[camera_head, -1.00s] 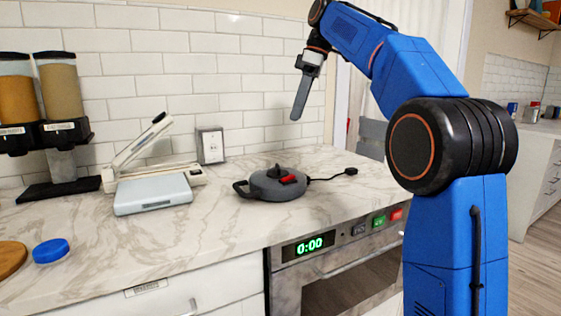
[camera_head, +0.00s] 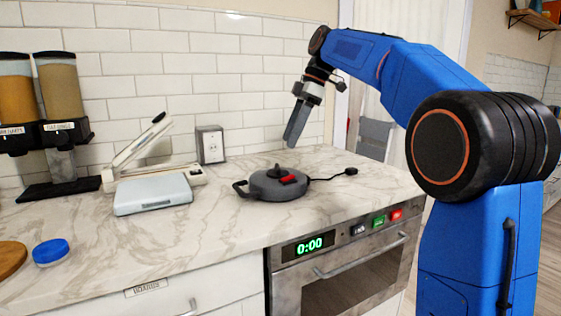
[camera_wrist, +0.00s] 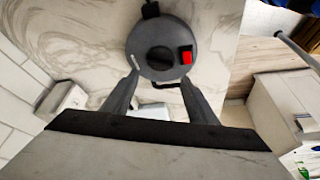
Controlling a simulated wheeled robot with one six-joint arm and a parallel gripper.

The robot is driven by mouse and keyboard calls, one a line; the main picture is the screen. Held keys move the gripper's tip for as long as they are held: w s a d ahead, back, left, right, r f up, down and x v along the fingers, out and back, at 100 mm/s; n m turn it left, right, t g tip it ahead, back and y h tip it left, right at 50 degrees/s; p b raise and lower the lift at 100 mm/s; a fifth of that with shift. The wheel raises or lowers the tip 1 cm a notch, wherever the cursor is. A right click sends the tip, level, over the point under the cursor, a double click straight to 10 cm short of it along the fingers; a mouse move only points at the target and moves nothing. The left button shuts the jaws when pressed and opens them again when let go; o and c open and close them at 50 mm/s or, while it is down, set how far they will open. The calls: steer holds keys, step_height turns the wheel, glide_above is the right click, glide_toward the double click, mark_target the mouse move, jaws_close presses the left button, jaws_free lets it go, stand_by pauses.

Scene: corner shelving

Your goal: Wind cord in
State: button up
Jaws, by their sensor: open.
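A round dark grey cord reel (camera_head: 278,184) lies on the marble counter, with a black knob on top, a red button (camera_head: 288,179) and a loop handle at its left. Its black cord (camera_head: 325,179) runs out to the right and ends in a plug (camera_head: 351,171) on the counter. My gripper (camera_head: 290,142) hangs above the reel, pointing down and apart from it. In the wrist view the reel (camera_wrist: 160,50) shows ahead of my open, empty fingers (camera_wrist: 160,88), with the red button (camera_wrist: 186,56) at its right and the plug (camera_wrist: 150,9) at the top.
A kitchen scale (camera_head: 152,194) and a white hinged device (camera_head: 150,165) stand left of the reel. Two dispensers (camera_head: 62,105) and a blue lid (camera_head: 50,251) are farther left. An oven (camera_head: 340,262) is below the counter's front edge.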

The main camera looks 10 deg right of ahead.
mark_target(278, 166)
steer(key=x, duration=0.8)
steer(key=shift+f, duration=0.2)
steer(key=shift+a, duration=0.1)
steer(key=c, duration=0.8)
